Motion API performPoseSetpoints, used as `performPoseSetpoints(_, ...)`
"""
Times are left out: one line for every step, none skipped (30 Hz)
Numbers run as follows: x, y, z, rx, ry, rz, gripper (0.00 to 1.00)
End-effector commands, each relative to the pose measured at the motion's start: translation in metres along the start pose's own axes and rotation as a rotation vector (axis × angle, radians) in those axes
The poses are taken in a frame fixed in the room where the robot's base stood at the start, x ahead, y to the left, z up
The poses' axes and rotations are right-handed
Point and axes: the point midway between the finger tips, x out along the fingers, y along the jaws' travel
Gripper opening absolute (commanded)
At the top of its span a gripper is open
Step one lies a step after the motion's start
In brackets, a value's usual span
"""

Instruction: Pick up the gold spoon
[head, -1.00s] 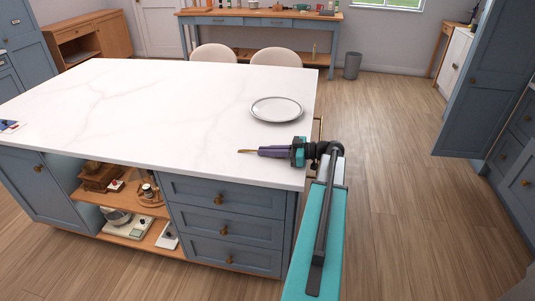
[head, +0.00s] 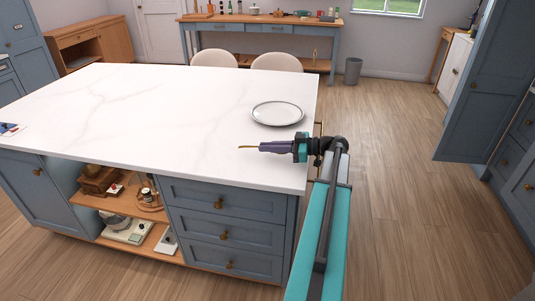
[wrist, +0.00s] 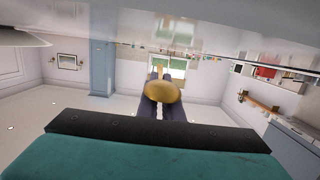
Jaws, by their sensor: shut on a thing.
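The gold spoon (head: 247,147) sticks out to the left from the tips of my gripper (head: 262,147) in the head view. My gripper's dark purple fingers are shut on it. In the wrist view the spoon's gold oval part (wrist: 161,91) faces the camera between the fingers. The spoon and gripper appear over the right front part of the white marble countertop (head: 150,125). The wrist view suggests a gap between them and the counter, but its size is hard to tell. The part of the spoon between the fingers is hidden.
A round grey-white plate (head: 278,113) lies on the countertop just behind my gripper. The island's drawers (head: 225,205) and an open shelf (head: 125,205) are below. Two beige chairs (head: 277,62) stand behind the island. The wooden floor (head: 400,150) to the right is clear.

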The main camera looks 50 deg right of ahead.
Motion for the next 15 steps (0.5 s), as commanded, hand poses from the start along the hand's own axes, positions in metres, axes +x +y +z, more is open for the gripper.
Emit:
performPoseSetpoints(-0.011,-0.008,0.004,0.001,-0.001,0.004,0.00)
performPoseSetpoints(-0.017,-0.011,0.005,0.001,-0.001,0.005,0.00)
performPoseSetpoints(-0.024,-0.016,0.005,0.000,-0.001,0.005,0.00)
performPoseSetpoints(-0.029,-0.019,0.005,0.000,-0.001,0.004,0.00)
performPoseSetpoints(-0.035,-0.022,0.006,0.000,0.000,0.005,0.00)
performPoseSetpoints(-0.043,-0.027,0.006,0.000,-0.001,0.005,0.00)
performPoseSetpoints(-0.048,-0.030,0.006,0.000,-0.001,0.004,0.00)
performPoseSetpoints(-0.055,-0.033,0.007,0.000,0.000,0.005,0.00)
performPoseSetpoints(-0.062,-0.038,0.007,0.000,-0.001,0.005,0.00)
performPoseSetpoints(-0.068,-0.042,0.007,0.000,-0.001,0.004,0.00)
performPoseSetpoints(-0.074,-0.045,0.007,0.000,-0.001,0.006,0.00)
performPoseSetpoints(-0.081,-0.049,0.007,0.000,-0.001,0.004,0.00)
performPoseSetpoints(-0.086,-0.052,0.007,0.000,-0.001,0.004,0.00)
performPoseSetpoints(-0.091,-0.055,0.008,0.001,-0.001,0.005,0.00)
performPoseSetpoints(-0.097,-0.059,0.008,0.001,-0.001,0.004,0.00)
